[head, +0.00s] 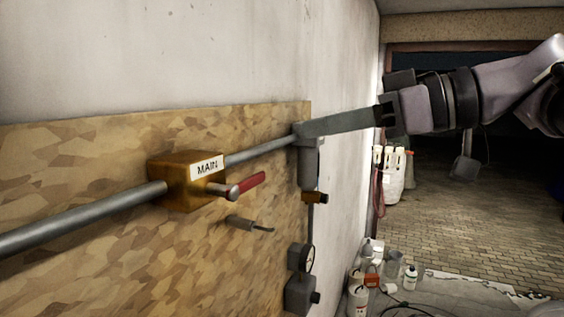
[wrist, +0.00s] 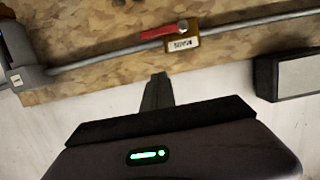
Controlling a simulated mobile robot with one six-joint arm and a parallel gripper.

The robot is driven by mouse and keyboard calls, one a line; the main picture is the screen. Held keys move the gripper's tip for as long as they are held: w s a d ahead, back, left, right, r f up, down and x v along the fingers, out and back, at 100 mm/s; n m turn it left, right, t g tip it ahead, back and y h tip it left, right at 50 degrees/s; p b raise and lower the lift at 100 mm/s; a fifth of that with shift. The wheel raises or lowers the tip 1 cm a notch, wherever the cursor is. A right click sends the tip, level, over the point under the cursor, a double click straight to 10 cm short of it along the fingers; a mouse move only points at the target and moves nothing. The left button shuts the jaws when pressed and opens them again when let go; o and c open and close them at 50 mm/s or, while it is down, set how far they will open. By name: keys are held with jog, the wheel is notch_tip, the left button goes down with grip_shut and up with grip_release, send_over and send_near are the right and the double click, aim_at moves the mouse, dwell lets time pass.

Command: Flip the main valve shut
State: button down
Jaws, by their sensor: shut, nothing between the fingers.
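The main valve (head: 188,182) is a brass box with a white MAIN label, set on a grey pipe across the wooden board. Its red lever (head: 248,184) points right, roughly along the pipe. In the wrist view the valve body (wrist: 181,42) and red lever (wrist: 160,33) show above my fingertips, the lever lying along the pipe. My gripper (head: 303,129) reaches in from the right in the head view, its tips to the right of the lever and apart from it. In the wrist view my gripper (wrist: 160,77) has its fingers together and empty.
A smaller grey stub (head: 240,222) sits under the lever. In the wrist view a dark box (wrist: 287,76) is at the right.

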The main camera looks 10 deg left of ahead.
jog(key=p, duration=0.2)
send_over(238, 183)
jog(key=w+d, duration=0.3)
jog(key=d, duration=0.1)
jog(key=f, duration=0.2)
notch_tip(238, 183, down, 4)
jog(key=shift+w+f, duration=0.1)
jog(key=shift+w, duration=0.05)
jog(key=shift+a, duration=0.1)
